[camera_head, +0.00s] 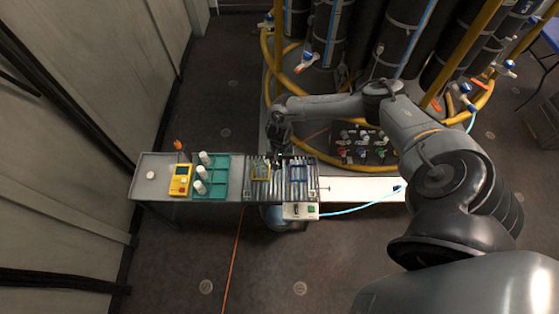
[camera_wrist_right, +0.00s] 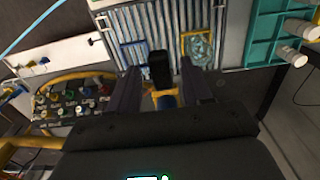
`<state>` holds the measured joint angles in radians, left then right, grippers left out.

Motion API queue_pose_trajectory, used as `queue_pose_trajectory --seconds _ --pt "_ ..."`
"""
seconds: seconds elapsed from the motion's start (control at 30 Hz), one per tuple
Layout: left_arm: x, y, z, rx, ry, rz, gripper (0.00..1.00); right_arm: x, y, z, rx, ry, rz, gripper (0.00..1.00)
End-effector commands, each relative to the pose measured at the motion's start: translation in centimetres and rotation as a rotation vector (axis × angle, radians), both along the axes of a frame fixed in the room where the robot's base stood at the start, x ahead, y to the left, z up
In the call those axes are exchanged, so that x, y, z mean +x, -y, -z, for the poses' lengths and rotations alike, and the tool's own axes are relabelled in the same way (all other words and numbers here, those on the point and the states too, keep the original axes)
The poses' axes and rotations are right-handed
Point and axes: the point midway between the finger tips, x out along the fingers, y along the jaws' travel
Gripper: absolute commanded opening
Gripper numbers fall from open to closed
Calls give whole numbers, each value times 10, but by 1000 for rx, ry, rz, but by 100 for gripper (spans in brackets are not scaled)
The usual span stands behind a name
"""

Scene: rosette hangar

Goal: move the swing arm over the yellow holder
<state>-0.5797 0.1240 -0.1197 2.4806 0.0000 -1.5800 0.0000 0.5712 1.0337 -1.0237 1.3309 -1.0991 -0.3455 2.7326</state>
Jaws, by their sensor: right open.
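The yellow holder (camera_head: 261,173) is a small square frame on the ribbed metal plate, left of a blue holder (camera_head: 298,172). In the wrist view the yellow holder (camera_wrist_right: 183,47) is right of the blue holder (camera_wrist_right: 124,52), with something clear and greenish in it. My right gripper (camera_head: 279,157) is above the back edge of the plate, between the holders. In the wrist view its fingers are apart, with a black block (camera_wrist_right: 160,69) between them, perhaps the swing arm's end. I cannot tell whether they touch it. My left gripper is out of view.
A teal rack (camera_head: 219,190) with white-capped vials and a yellow meter (camera_head: 180,180) stand left of the plate on the grey table (camera_head: 150,190). A switch box (camera_head: 300,211) is at the front. Behind are a valve panel (camera_head: 362,146), hoses and dark cylinders.

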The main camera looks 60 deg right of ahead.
Motion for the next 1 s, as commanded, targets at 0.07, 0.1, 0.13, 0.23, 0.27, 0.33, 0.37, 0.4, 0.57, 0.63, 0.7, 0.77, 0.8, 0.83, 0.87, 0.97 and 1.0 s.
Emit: queue_pose_trajectory --seconds 0.07,0.1,0.13,0.23,0.27,0.33,0.37,0.4,0.57,0.63,0.7,0.77,0.8,0.83,0.87,0.97,1.0 --pt "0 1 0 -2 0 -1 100 0 0 1 0 0 0 49" --pt "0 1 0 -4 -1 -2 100 0 0 1 0 1 0 49" --pt "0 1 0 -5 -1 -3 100 0 0 1 0 1 0 49" --pt "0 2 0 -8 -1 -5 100 0 0 1 0 1 0 49" --pt "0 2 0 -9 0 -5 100 0 0 1 0 1 0 49" --pt "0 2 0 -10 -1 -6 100 0 0 1 0 1 0 38" --pt "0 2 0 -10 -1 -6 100 0 0 1 0 1 0 34" --pt "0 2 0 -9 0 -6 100 0 0 1 0 1 0 28" --pt "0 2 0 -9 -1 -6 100 0 0 1 0 1 0 3" --pt "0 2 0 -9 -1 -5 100 0 0 1 0 1 0 0" --pt "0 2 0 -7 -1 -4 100 0 0 1 0 1 0 0" --pt "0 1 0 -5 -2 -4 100 0 0 1 0 1 0 0" --pt "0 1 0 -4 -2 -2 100 0 0 1 0 1 0 0" --pt "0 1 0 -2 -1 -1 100 0 0 1 0 1 0 0" --pt "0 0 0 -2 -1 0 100 0 0 0 0 1 0 0" --pt "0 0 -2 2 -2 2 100 2 -2 0 1 0 2 0" --pt "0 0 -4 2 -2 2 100 4 -4 -1 2 1 3 0"
